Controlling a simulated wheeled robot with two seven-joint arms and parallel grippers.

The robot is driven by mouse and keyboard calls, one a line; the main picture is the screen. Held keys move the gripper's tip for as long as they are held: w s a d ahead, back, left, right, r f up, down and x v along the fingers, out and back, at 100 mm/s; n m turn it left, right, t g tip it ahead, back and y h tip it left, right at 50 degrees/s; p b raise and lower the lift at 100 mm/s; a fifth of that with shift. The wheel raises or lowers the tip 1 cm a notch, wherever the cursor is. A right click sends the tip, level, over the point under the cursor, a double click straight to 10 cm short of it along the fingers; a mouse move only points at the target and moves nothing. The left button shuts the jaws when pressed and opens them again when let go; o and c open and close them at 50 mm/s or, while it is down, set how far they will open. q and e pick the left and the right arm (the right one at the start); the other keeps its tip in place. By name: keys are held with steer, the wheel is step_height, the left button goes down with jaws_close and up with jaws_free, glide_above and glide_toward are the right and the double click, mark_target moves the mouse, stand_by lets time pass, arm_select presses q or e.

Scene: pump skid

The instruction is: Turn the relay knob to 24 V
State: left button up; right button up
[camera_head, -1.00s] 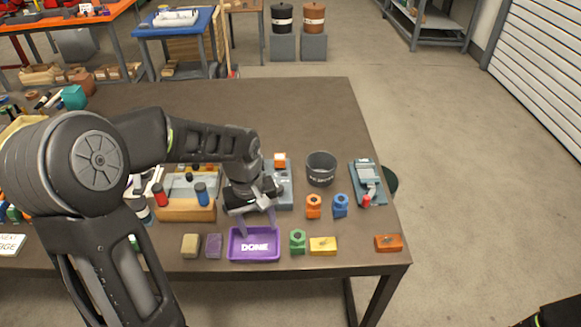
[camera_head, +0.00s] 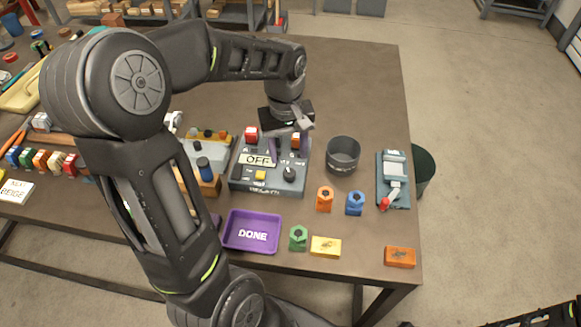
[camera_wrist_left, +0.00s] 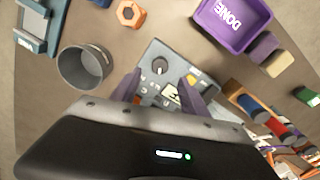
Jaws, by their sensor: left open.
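The grey relay box (camera_head: 240,184) stands on the table, with a dark round knob (camera_head: 289,174) on its front right. A small "OFF" sign (camera_head: 258,160) and a yellow button (camera_head: 260,175) are beside the knob. My left gripper (camera_head: 288,148) is open and empty above the back part of the box, behind the knob. In the left wrist view, the knob (camera_wrist_left: 159,66) shows just beyond and between the open purple fingers (camera_wrist_left: 160,84). The gripper body hides part of the box. The knob's scale marks are too small to read. My right gripper is not in view.
A purple "DONE" tray (camera_head: 252,247) lies in front of the box. A dark round bin (camera_head: 343,154) stands to its right, with orange (camera_head: 325,199) and blue (camera_head: 355,203) parts near it. A grey device with a red-tipped lever (camera_head: 393,165) is further right. Bare table lies behind.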

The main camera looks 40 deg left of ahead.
mark_target(289, 172)
arm_select(q)
step_height(289, 172, down, 8)
steer(key=shift+r+p, duration=0.2)
steer(key=shift+p, duration=0.15)
steer(key=shift+c, duration=0.2)
jaws_close()
stand_by(0.3)
